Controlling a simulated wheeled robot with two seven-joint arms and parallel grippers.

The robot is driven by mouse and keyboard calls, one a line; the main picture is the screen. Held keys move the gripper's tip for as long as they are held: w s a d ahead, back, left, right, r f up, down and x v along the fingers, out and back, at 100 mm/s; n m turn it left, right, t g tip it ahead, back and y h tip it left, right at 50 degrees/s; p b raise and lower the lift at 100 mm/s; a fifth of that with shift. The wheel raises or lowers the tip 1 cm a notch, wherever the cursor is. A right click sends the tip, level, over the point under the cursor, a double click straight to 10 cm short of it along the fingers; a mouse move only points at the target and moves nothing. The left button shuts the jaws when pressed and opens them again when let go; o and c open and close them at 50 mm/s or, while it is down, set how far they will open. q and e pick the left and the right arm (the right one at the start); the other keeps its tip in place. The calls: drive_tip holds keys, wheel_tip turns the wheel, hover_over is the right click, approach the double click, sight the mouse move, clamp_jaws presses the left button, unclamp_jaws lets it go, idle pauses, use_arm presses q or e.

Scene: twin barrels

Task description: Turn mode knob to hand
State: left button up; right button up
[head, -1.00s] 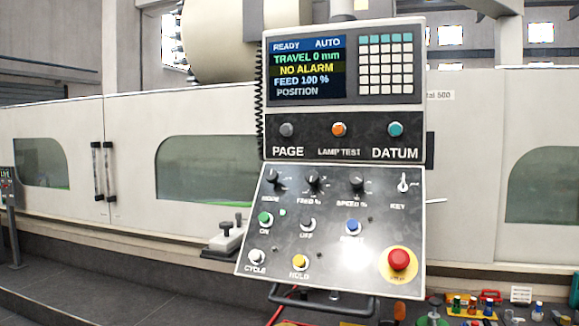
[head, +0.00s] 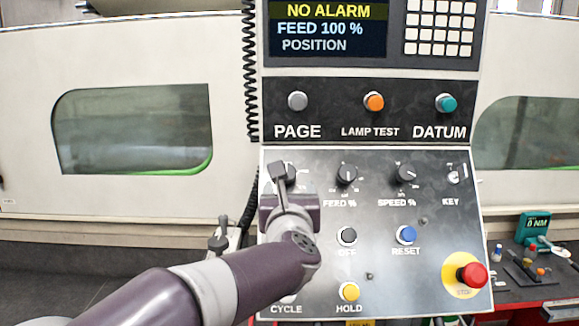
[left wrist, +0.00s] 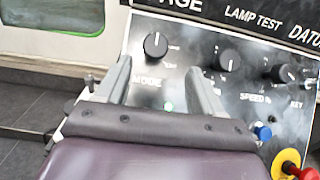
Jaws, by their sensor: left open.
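The mode knob (left wrist: 155,45) is a round black knob with a white pointer line, above the MODE label on the sloped control panel (head: 385,270). In the left wrist view its pointer points roughly up; small position marks around it are too blurred to read. In the head view my gripper mostly hides it. My left gripper (head: 281,173) is in front of the panel's upper left corner. In the left wrist view its two open fingers (left wrist: 158,68) point toward the knob, one to each side of it in the picture. I cannot tell if they touch it. My right gripper is out of view.
The feed knob (head: 346,175) and speed knob (head: 407,174) sit to the right. Below are off (head: 347,236), reset (head: 406,235) and hold (head: 349,291) buttons. A red emergency button (head: 471,274) is at lower right. A coiled cable (head: 251,75) hangs on the left.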

use_arm(q)
drive_tip(key=w+p, duration=0.1)
drive_tip(key=w, duration=0.2)
drive_tip(key=w+p, duration=0.2)
drive_tip(key=w, duration=0.1)
drive_tip(key=w+a+p, duration=0.1)
drive_tip(key=w, duration=0.2)
drive_tip(key=shift+w+r+p, duration=0.1)
drive_tip(key=shift+w+p, duration=0.25)
drive_tip(key=shift+p, duration=0.05)
drive_tip(key=shift+w+d, duration=0.25)
drive_tip(key=shift+w, duration=0.15)
drive_tip(key=shift+a, duration=0.15)
drive_tip(key=shift+c, duration=0.3)
drive_tip(key=shift+f, duration=0.2)
drive_tip(key=c, duration=0.9)
